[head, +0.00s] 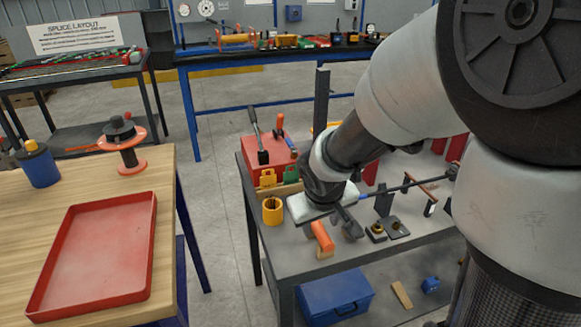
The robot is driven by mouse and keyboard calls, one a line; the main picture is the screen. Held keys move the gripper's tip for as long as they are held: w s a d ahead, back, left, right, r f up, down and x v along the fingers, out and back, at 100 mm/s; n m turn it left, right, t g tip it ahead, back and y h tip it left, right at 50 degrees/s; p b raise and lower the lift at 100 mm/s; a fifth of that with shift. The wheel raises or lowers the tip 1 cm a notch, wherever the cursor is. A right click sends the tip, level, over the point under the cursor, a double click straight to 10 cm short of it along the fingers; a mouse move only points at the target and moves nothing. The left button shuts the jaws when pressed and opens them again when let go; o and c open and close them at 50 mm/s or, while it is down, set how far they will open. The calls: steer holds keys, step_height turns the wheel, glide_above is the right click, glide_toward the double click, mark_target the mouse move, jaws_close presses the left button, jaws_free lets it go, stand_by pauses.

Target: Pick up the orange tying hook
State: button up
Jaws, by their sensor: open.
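The orange tying hook (322,239) lies on the grey workbench (300,262), near its front left part. Only its thick orange handle shows clearly; its metal end is hidden or too small to make out. My gripper (334,224) is low over the bench, just behind and above the handle, with its dark fingers pointing down toward it. The gripper is open and holds nothing. I cannot tell from this view whether a finger touches the handle.
A yellow cup (272,210) stands left of the gripper, and a red box (268,153) behind it. A dark bar with blue tape (368,197) runs right. Dark blocks (394,228) sit close by. A red tray (98,255) lies on the wooden table at left.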

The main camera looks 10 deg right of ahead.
mark_target(320, 229)
steer(key=x, duration=0.3)
steer(key=shift+b, duration=0.4)
jaws_close()
step_height(320, 229, up, 10)
steer(key=p, duration=0.4)
steer(key=shift+p, duration=0.3)
